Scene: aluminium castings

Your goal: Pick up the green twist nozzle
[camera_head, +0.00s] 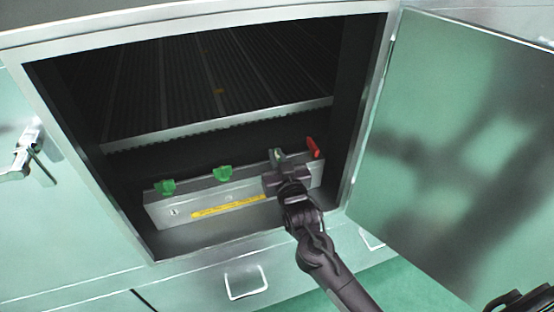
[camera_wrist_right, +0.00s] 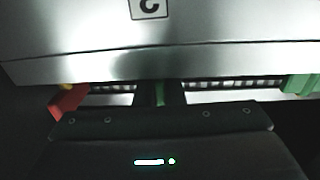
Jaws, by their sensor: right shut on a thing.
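My right gripper (camera_head: 279,160) reaches into the open cabinet, at the right part of a grey metal box. It is shut on a green twist nozzle (camera_head: 280,154) on the top of the box; the fingers hide most of it. In the right wrist view a narrow green strip of this nozzle (camera_wrist_right: 160,93) shows between the dark fingers (camera_wrist_right: 160,95). Two more green nozzles, one at the left end (camera_head: 165,187) and one near the middle (camera_head: 223,173), stand on the box. My left gripper is not in view.
A red handle (camera_head: 313,147) is at the box's right end, close to my right gripper. The grey box (camera_head: 170,213) bears a yellow strip (camera_head: 228,206). A ribbed shelf (camera_head: 220,118) lies behind and above it. The open cabinet door (camera_head: 450,150) stands right of my forearm.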

